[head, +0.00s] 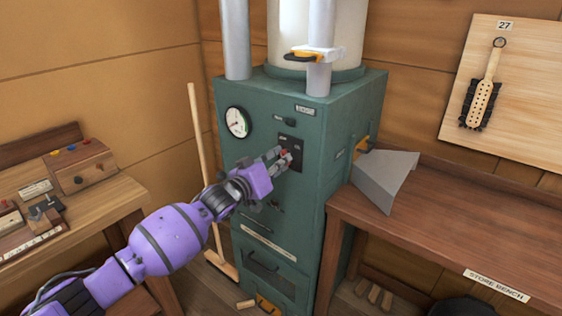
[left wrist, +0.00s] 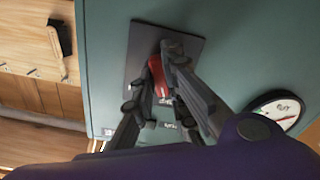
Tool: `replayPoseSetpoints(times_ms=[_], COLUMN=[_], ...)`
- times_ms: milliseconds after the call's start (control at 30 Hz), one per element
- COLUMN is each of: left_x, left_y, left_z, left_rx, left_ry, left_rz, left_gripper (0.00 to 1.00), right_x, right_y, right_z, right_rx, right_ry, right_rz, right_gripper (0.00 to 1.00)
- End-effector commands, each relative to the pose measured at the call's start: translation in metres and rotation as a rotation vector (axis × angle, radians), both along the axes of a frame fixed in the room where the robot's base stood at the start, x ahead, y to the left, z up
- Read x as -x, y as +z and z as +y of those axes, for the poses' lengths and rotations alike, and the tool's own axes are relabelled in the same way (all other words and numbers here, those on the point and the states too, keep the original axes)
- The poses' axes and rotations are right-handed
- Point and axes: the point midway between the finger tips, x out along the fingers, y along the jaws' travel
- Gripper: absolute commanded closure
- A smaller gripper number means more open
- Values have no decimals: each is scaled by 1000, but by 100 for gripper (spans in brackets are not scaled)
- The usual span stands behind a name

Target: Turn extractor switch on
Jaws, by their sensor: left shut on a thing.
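The extractor is a tall green cabinet (head: 235,165) with a dark switch plate (head: 299,146) on its front. In the left wrist view the plate (left wrist: 140,55) carries a red switch lever (left wrist: 158,75). My left gripper (head: 284,158) is at the plate, its fingers closed around the red switch; in the left wrist view the gripper (left wrist: 163,68) has a finger on each side of the red part. The fingers partly hide the switch, and I cannot tell its exact position. My right gripper is not in view.
A round gauge (head: 237,122) sits left of the plate. A broom (head: 203,150) leans beside the cabinet. A grey metal chute (head: 386,178) sticks out on the right, by the store bench (head: 450,222). A wooden workbench (head: 80,215) stands at left.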

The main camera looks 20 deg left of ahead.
Motion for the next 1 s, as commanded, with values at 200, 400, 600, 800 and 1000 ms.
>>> replayPoseSetpoints(times_ms=[200,400,600,800,1000], left_x=[0,0,0,0,0], left_y=[0,1,2,1,1], left_z=[0,-1,0,0,0], left_rx=[-24,-111,-263,-441,-619], left_ry=[-1,0,0,0,0], left_rz=[-9,-42,-96,-161,-225], left_gripper=[100,100,100,100,100], right_x=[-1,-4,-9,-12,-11], right_y=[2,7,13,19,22], right_z=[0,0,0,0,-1], right_rx=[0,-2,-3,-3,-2], right_ry=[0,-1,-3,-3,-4], right_rz=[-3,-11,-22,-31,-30], right_gripper=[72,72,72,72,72])
